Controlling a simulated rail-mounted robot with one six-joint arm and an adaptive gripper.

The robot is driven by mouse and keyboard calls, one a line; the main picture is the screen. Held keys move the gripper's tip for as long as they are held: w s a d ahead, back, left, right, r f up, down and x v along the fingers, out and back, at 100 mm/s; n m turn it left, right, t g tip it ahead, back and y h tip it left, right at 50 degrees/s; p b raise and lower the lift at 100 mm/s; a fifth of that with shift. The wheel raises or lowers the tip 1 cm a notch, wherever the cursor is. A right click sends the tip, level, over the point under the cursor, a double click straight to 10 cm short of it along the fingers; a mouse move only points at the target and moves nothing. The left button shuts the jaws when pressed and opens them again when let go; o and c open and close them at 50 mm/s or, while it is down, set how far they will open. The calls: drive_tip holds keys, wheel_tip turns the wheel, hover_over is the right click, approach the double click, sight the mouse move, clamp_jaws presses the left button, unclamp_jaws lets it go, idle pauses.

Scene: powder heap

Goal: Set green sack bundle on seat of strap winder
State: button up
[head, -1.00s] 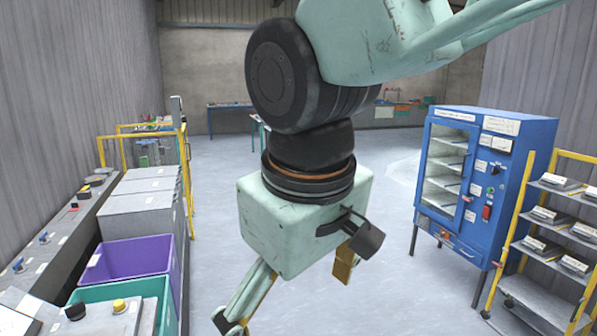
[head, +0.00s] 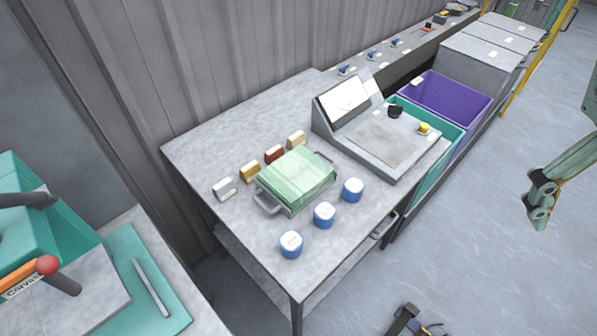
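The green sack bundle (head: 296,176) lies flat in a shallow grey tray with handles (head: 268,204) on the grey workbench. I cannot tell for certain which machine is the strap winder. A teal machine (head: 80,235) with a grey plate, dark bars and an orange lever with a red knob stands at the left, cut by the picture's edge. A grey machine with a tilted screen and flat plate (head: 385,142) stands on the bench right of the bundle. Part of my gripper (head: 541,200) shows at the right, over the floor, apart from the bundle; its opening cannot be made out.
Several small blocks (head: 275,154) line the bundle's far side; three blue-and-white pots (head: 324,214) line its near side. Teal (head: 462,136) and purple (head: 482,101) bins stand beyond the bench. A dark object (head: 408,320) shows at the bottom edge. Floor at right is clear.

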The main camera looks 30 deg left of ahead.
sight(272, 187)
drive_tip(key=w+a+f+n+t+h+p, duration=0.1)
drive_tip(key=w+a+f+n+h+p, duration=0.2)
drive_tip(key=w+a, duration=0.35)
drive_tip(key=w+a+f+n+h+p, duration=0.2)
drive_tip(key=w+a+f+n, duration=0.3)
drive_tip(key=w, duration=0.3)
drive_tip(key=a+f+n+t+p, duration=0.2)
drive_tip(key=a+f+n, duration=0.15)
drive_tip(key=a, duration=0.65)
drive_tip(key=a+f+n+t+p, duration=0.1)
drive_tip(key=a+f+n+t, duration=0.25)
drive_tip(key=a, duration=0.65)
drive_tip(key=s+a+f+n+t+y+p, duration=0.1)
drive_tip(key=s+a+f+n, duration=0.3)
drive_tip(key=a, duration=0.4)
drive_tip(key=s+a+f+n+t+y+p, duration=0.1)
drive_tip(key=s+a+f+n+t+y, duration=0.1)
drive_tip(key=s+a, duration=0.5)
drive_tip(key=s+a+f+n+t+y+p, duration=0.1)
drive_tip(key=s+a+f+n, duration=0.4)
drive_tip(key=a, duration=0.5)
drive_tip(key=shift+s+f+n+t+y+p, duration=0.15)
drive_tip(key=shift+f+t+p, duration=0.2)
drive_tip(key=shift+t, duration=0.3)
drive_tip(key=shift+s+f+n+t+y+p, duration=0.1)
drive_tip(key=shift+f+n+t+y, duration=0.05)
drive_tip(key=shift+f+t, duration=0.4)
drive_tip(key=shift+s+a+f+n+t, duration=0.3)
drive_tip(key=shift+s+a, duration=0.1)
drive_tip(key=shift+s, duration=0.1)
